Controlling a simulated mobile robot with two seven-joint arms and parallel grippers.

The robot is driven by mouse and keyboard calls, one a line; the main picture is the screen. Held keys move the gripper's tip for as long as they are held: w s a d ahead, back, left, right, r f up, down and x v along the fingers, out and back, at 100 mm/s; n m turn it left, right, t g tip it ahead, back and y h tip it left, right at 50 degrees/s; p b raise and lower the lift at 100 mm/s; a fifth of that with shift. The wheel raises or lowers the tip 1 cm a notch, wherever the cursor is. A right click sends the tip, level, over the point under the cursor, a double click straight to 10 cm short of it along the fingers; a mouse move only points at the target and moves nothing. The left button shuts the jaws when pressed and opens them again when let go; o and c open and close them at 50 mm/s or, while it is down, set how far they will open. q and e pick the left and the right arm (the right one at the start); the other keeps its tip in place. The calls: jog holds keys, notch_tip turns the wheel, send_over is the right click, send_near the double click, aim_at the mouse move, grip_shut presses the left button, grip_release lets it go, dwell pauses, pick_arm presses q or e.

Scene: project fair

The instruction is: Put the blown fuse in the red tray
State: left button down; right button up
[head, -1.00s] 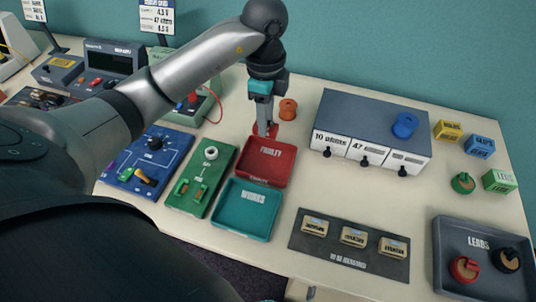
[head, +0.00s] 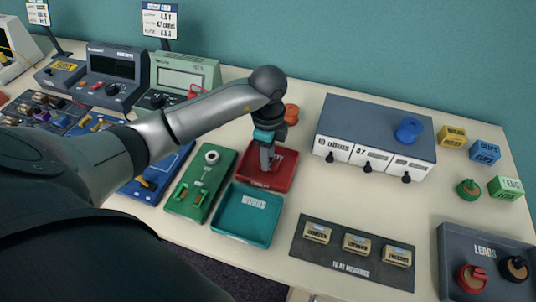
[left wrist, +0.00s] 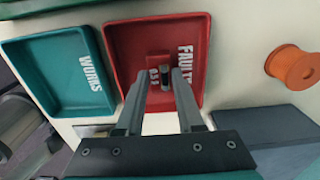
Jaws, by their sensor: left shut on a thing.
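The red tray (head: 258,181), marked FAULTY, lies on the table; it also shows in the left wrist view (left wrist: 120,40). My left gripper (head: 267,170) reaches down over the red tray. In the left wrist view my left gripper (left wrist: 165,78) is shut on a small dark post of a red block with white print (left wrist: 154,64), which I take for the blown fuse. The block is within the tray's outline, between its walls. I cannot tell whether it touches the tray floor. In the head view the gripper mostly hides it. My right gripper is not in view.
A teal tray (head: 240,229) marked WORKS adjoins the red tray. A green board (head: 187,203) stands left of both. An orange spool (head: 291,113) and a grey drawer box (head: 352,119) stand behind and right. A dark mat (head: 305,254) with tan blocks lies in front.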

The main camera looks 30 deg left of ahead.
pick_arm(q)
jog(key=shift+f, duration=0.1)
jog(key=c, duration=0.5)
grip_release()
jog(key=shift+c, duration=0.2)
notch_tip(320, 180, up, 12)
jog(key=p, duration=0.1)
